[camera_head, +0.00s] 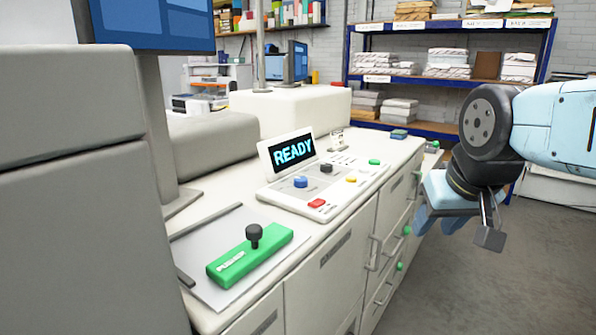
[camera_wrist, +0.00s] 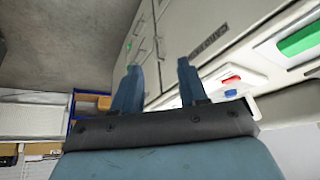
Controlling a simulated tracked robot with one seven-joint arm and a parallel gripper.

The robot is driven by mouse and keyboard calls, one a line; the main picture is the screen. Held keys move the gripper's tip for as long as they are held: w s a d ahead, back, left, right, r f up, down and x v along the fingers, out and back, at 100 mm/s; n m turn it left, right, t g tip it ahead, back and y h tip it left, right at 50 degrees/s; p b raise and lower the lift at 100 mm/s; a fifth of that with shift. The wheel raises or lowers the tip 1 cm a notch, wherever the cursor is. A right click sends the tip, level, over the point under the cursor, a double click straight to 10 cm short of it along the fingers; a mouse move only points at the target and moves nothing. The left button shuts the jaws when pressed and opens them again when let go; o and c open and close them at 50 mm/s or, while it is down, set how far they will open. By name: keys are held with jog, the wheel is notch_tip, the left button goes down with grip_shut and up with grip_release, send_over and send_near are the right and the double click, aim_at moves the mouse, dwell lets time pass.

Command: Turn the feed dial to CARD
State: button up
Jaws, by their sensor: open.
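A white control panel (camera_head: 283,197) lies on the counter with a raised screen (camera_head: 293,152) reading READY. It carries a blue knob (camera_head: 300,182) and a black knob (camera_head: 326,168). Their labels are too small to read, so I cannot tell which is the feed dial or its setting. My gripper (camera_head: 437,218) is open and empty, off the counter's front edge to the right of the panel. In the wrist view its two blue fingers (camera_wrist: 159,78) stand apart with nothing between them. The blue knob (camera_wrist: 231,93) also shows there, right of the fingers.
The panel also has red (camera_head: 317,203), yellow (camera_head: 351,179) and green (camera_head: 374,162) buttons. A green block marked PUSHER (camera_head: 238,262) with a black knob sits nearer on the counter. A monitor post (camera_head: 160,120) stands at left. The floor (camera_head: 480,290) at right is clear.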

jog(key=shift+w, duration=0.1)
jog(key=shift+o, duration=0.4)
jog(key=shift+o, duration=0.8)
jog(key=shift+w+r, duration=0.2)
jog(key=shift+o, duration=1.2)
jog(key=w+a+r+n+g, duration=0.1)
jog(key=w+a+r, duration=0.1)
jog(key=w+r, duration=0.3)
jog(key=w, duration=0.3)
jog(key=shift+w+r+y, duration=0.3)
jog(key=shift+r+y, duration=0.1)
jog(key=r+n+g, duration=0.2)
jog(key=n+g, duration=0.2)
jog(key=g, duration=0.1)
send_over(301, 178)
jog(key=shift+h, duration=0.4)
jog(key=f, duration=1.4)
jog(key=shift+s, duration=0.2)
